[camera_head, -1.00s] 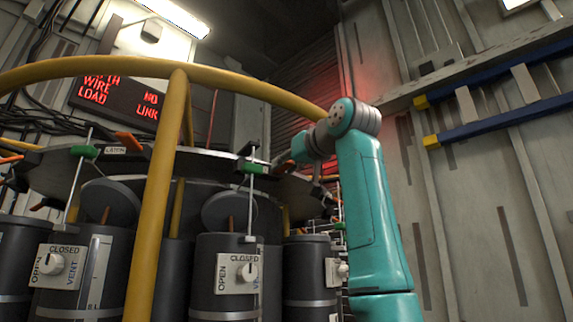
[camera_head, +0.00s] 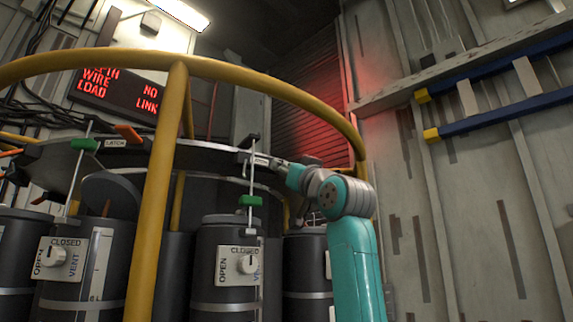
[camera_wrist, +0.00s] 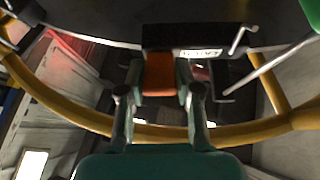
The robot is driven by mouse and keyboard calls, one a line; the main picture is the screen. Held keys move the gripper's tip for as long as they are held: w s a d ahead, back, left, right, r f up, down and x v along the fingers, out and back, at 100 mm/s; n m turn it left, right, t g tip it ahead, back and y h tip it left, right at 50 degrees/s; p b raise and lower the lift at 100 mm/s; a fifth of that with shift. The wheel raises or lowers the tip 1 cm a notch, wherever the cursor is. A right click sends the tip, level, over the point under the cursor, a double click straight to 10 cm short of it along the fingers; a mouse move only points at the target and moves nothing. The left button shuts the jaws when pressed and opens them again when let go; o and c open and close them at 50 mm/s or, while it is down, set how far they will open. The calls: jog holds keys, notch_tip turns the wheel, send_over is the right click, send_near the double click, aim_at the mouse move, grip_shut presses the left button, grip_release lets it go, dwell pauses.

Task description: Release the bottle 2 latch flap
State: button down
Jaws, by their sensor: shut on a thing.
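In the wrist view an orange flap (camera_wrist: 159,80) sits between the two fingers of my gripper (camera_wrist: 161,88), under a dark block with a small white label (camera_wrist: 198,53). The fingers are closed in on its sides. In the head view my gripper (camera_head: 268,163) reaches left to the ring's edge above the middle bottle (camera_head: 223,284); its flap is hidden there. The middle bottle's dial (camera_head: 247,264) is beside the word CLOSED. A green piece (camera_head: 250,201) sits low on the rod above this bottle. The bottle's round lid (camera_head: 225,219) lies on its top.
A yellow rail (camera_head: 84,64) curves around the ring, with a post (camera_head: 160,190) in front. The left bottle (camera_head: 112,262) has a raised dark disc (camera_head: 108,194) and an orange flap (camera_head: 128,133) labelled LATCH. A red-lettered sign (camera_head: 115,90) hangs behind.

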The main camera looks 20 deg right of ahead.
jog(key=shift+w+f+t+y, duration=0.2)
jog(key=shift+f+t+y, duration=0.15)
jog(key=shift+t, duration=0.55)
jog(key=c, duration=0.8)
grip_release()
jog(key=shift+f, duration=0.1)
jog(key=v, duration=1.2)
